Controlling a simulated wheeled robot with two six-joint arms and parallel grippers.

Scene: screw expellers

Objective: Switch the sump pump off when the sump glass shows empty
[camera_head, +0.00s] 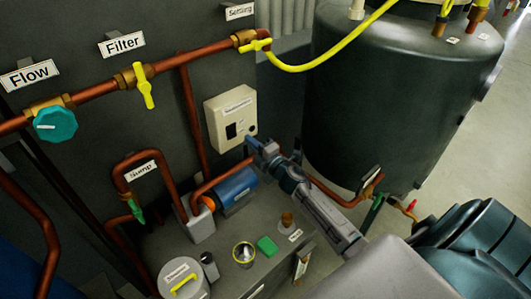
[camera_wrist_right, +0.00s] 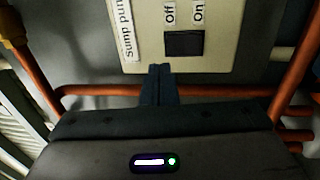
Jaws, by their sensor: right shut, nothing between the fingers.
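The cream switch box (camera_head: 228,112) is on the dark wall, left of the tank in the head view. In the right wrist view the box (camera_wrist_right: 220,30) carries a "Sump pump" label and a black switch (camera_wrist_right: 183,44) beneath the words Off and On; which way it is set I cannot tell. My right gripper (camera_head: 252,143) is shut and empty, its tips (camera_wrist_right: 160,70) just below the switch, apparently apart from it. The blue pump (camera_head: 236,188) lies below the box. A small upright gauge (camera_head: 302,266), perhaps the sump glass, is too small to read. My left gripper is out of view.
Copper pipes (camera_head: 190,115) run around the box. Flow (camera_head: 55,124) and Filter (camera_head: 145,88) valves sit upper left. A large dark tank (camera_head: 385,100) stands right. A lidded can (camera_head: 183,280), cup (camera_head: 244,254) and green block (camera_head: 267,246) stand on the low surface.

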